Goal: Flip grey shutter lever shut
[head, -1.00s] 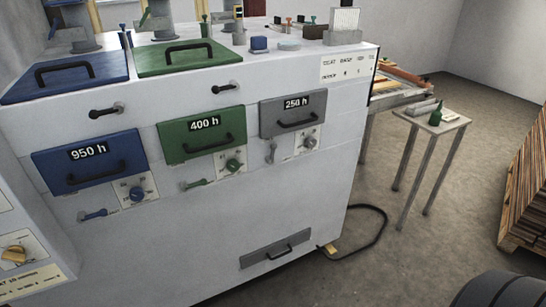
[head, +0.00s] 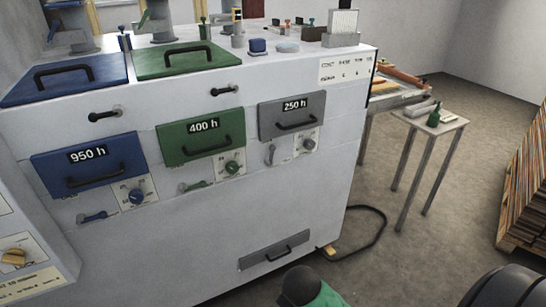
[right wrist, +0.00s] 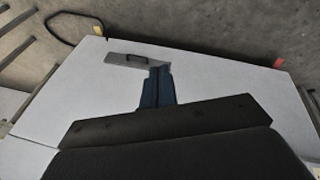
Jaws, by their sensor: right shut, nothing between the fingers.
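The grey shutter lever (head: 270,153) is on the white machine front, below the grey 250 h hatch (head: 292,116) and left of a small dial plate (head: 307,142). It stands roughly upright, while the blue lever (head: 93,217) and green lever (head: 195,186) lie near level. My right gripper (right wrist: 160,69) shows in the right wrist view, its dark blue fingers together and empty. It points at the machine front, with the low grey panel and its black handle (right wrist: 128,58) beyond the tips. The lever cannot be made out there. My left gripper is not in view.
The white machine (head: 190,255) fills the left and middle. A black cable (head: 378,228) loops on the floor at its right corner. A small side table (head: 440,122) with a green bottle stands to the right. A stack of boards (head: 528,190) is at the far right.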

